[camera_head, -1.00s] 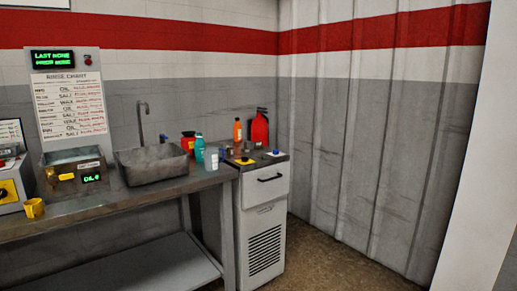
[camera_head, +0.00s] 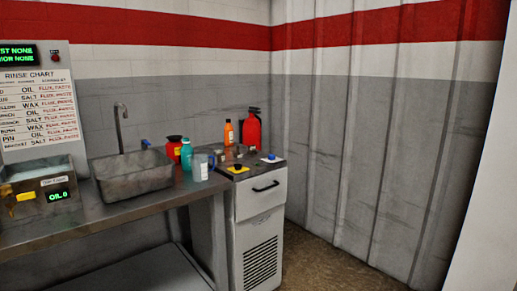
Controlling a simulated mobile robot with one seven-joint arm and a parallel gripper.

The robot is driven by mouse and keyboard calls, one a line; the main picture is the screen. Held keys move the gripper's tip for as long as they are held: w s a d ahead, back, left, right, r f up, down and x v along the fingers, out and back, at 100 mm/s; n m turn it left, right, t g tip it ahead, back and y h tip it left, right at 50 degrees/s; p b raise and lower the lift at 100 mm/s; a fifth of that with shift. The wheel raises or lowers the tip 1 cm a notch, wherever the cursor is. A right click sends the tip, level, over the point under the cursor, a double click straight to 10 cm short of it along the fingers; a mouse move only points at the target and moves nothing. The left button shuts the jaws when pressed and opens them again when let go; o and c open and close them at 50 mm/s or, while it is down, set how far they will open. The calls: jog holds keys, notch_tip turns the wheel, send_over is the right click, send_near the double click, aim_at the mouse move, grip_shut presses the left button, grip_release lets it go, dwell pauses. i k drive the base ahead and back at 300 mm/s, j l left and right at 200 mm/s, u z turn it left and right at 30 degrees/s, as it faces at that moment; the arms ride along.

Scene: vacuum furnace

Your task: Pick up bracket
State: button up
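I cannot pick out a bracket for certain in the head view. Small dark and brownish items (camera_head: 238,151) sit on top of the white cabinet (camera_head: 262,204), too small to identify; one of them could be it. My gripper is not in view.
A metal bench (camera_head: 125,209) carries a sink (camera_head: 133,175), a display box (camera_head: 42,193), a red container (camera_head: 174,149), a teal bottle (camera_head: 186,154) and a pale cup (camera_head: 201,167). An orange bottle (camera_head: 228,132) and red extinguisher (camera_head: 252,130) are at the cabinet's back. Floor (camera_head: 325,270) right of it is clear.

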aim_at(252, 148)
jog(key=i+j+z, duration=0.15)
jog(key=i+j, duration=0.15)
jog(key=i, duration=0.2)
jog(key=i+j+z, duration=0.1)
jog(key=i+j, duration=0.25)
jog(key=i, duration=0.15)
